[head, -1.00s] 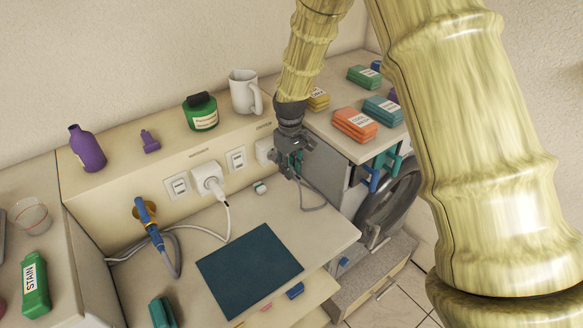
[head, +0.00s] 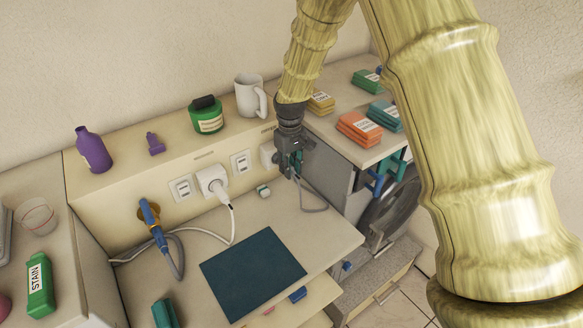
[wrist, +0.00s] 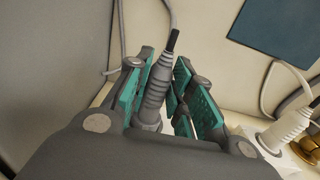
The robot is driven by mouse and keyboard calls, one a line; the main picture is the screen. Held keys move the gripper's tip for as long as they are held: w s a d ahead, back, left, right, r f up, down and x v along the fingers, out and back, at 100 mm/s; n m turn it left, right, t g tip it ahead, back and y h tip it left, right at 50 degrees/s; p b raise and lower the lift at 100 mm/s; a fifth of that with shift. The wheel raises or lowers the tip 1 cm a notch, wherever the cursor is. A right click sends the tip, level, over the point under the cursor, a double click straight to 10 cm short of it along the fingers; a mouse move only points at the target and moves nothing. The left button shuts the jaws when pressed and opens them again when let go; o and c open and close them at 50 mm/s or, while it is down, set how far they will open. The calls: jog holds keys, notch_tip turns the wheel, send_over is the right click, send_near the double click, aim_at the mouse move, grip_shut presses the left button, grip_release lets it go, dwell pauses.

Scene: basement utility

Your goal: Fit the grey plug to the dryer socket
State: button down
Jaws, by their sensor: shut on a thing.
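My gripper (head: 294,168) is at the right end of the beige panel, in front of a white outlet box (head: 267,155) that it partly hides. In the wrist view the teal-padded fingers (wrist: 158,92) are shut on the grey plug (wrist: 154,92). The plug's ribbed body lies between the pads, and its grey cable (head: 312,208) hangs down and loops over the worktop. The plug's front end is hidden, so I cannot tell whether it touches the outlet. Which outlet is the dryer socket cannot be read.
A white plug (head: 213,183) sits in the panel's middle outlet, between two flat plates (head: 182,188) and (head: 241,162). A blue plug (head: 149,214) sits in a brass-coloured socket at left. A dark mat (head: 252,274) lies on the worktop. A mug (head: 249,96) stands on the ledge above.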

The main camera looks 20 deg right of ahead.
jog(key=shift+w+a, duration=0.2)
jog(key=shift+w, duration=0.35)
jog(key=c, duration=1.2)
grip_release()
jog(key=shift+o, duration=0.2)
jog(key=shift+r, duration=0.1)
notch_tip(320, 180, up, 12)
jog(key=shift+r, duration=0.1)
notch_tip(320, 180, up, 10)
jog(key=p, duration=0.7)
jog(key=shift+f, duration=0.2)
jog(key=shift+d, duration=0.1)
